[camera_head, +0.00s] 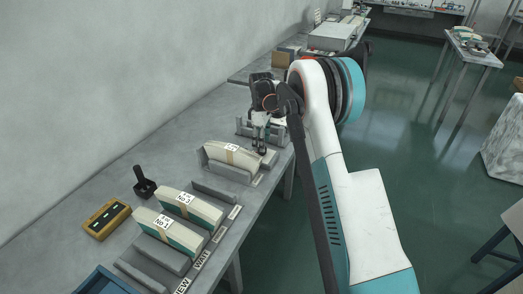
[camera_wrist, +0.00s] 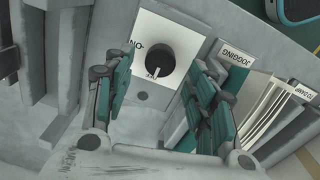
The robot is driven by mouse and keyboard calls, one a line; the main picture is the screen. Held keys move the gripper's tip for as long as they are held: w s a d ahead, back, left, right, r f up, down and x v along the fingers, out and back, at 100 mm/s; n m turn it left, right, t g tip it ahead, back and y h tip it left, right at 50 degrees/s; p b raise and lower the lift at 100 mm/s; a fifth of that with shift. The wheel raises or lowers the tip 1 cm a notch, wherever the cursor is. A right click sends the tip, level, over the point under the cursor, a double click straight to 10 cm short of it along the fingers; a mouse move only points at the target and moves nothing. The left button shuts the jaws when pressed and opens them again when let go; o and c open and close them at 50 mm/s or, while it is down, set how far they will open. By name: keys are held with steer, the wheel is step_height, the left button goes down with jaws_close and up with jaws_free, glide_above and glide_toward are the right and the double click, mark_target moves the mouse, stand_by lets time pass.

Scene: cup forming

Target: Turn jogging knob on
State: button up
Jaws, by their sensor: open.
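The jogging knob (camera_wrist: 155,59) shows in the wrist view as a dark round knob on a white plate (camera_wrist: 182,31). The plate carries an "ON" marking at its left and a smaller marking at the knob's lower edge, and a white pointer line on the knob points down towards that smaller marking. A "JOGGING" label (camera_wrist: 236,55) lies to the right of the plate. My gripper (camera_wrist: 160,95) is open, with one finger on each side below the knob, and nothing is between them. In the head view my gripper (camera_head: 260,150) points down over the bench, and the knob is hidden there.
Stacks of cream sheets (camera_head: 233,154) stand in grey holders along the bench (camera_head: 110,175). A yellow device (camera_head: 106,218), a black handled tool (camera_head: 143,184) and a blue tray (camera_head: 100,284) lie nearer. A wall bounds the left; open floor lies right.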

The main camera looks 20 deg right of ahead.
steer(key=shift+f+b, duration=0.35)
steer(key=shift+f, duration=1.3)
steer(key=c, duration=1.1)
steer(key=shift+o, duration=0.2)
